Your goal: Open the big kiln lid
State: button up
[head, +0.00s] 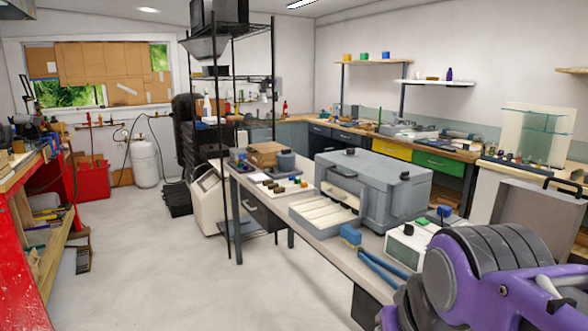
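A big grey box-shaped kiln (390,205) stands on the long table in the middle of the view. Its flat grey lid (375,165) lies shut on top, with small dark fittings on it. A pale tray-like shelf (325,212) with several light strips sticks out at its front left. My purple and dark grey arm (490,270) fills the lower right corner, in front of and to the right of the kiln. My gripper is out of the picture.
A small white control box (407,243) and blue-handled tongs (375,258) lie on the table near my arm. A grey cabinet (535,215) with a black handle stands at the right. A tall black rack (228,130) rises behind the table. The floor (150,265) at left is clear.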

aim_at(375, 170)
jog(key=i+j, duration=0.3)
jog(key=i, duration=0.15)
jog(key=i+j+u, duration=0.1)
jog(key=i+j, duration=0.2)
jog(key=i, duration=0.15)
